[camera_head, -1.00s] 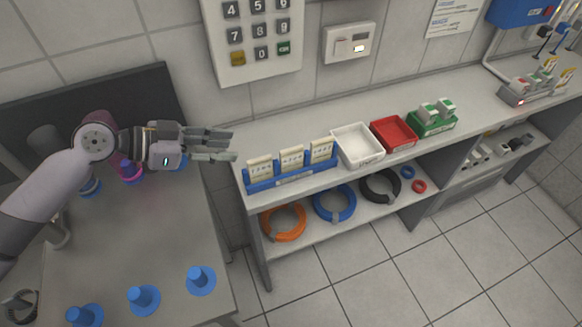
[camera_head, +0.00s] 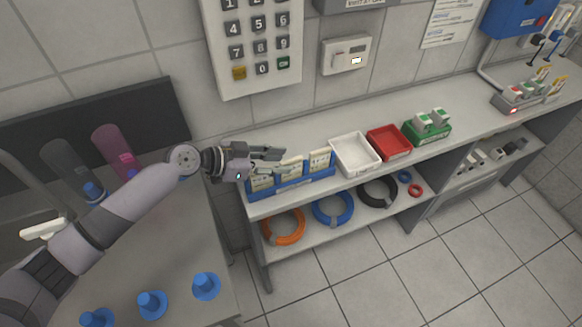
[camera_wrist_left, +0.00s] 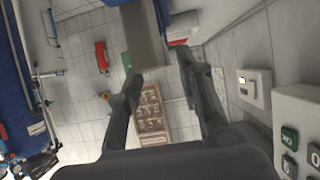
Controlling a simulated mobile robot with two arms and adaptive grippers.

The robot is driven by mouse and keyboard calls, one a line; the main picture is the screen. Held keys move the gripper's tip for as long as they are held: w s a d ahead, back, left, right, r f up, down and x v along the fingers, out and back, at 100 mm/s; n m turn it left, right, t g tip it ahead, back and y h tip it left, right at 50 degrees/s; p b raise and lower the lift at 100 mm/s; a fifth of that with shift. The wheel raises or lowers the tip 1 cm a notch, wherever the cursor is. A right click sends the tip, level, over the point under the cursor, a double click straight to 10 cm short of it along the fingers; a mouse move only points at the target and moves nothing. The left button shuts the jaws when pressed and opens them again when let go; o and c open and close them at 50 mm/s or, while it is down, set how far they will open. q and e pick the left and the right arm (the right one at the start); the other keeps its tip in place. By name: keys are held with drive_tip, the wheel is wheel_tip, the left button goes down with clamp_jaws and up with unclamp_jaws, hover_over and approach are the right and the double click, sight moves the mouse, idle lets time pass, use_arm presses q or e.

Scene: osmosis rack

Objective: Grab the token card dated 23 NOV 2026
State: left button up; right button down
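Several pale token cards stand in a blue rack (camera_head: 292,189) at the left end of the shelf top in the head view. The right card (camera_head: 320,160) shows clearly; the middle card (camera_head: 291,168) and the left card (camera_head: 260,178) are partly covered by my left gripper. The dates are too small to read, so I cannot tell which is 23 NOV 2026. My left gripper (camera_head: 272,156) reaches over the left and middle cards with its fingers pointing right. In the left wrist view its two fingers (camera_wrist_left: 160,66) are apart, with nothing visibly held. My right gripper is not in view.
A white tray (camera_head: 356,154), a red tray (camera_head: 389,142) and a green holder (camera_head: 427,128) stand right of the rack. A keypad (camera_head: 252,45) is on the wall above. Coloured rings, including an orange one (camera_head: 284,225), lie on the lower shelf.

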sight(288, 161)
use_arm(q)
drive_tip(key=p+x, duration=0.1)
drive_tip(key=x, duration=0.3)
drive_tip(key=shift+w+d, duration=0.15)
drive_tip(key=shift+w, duration=0.1)
drive_tip(key=shift+c, duration=0.2)
clamp_jaws()
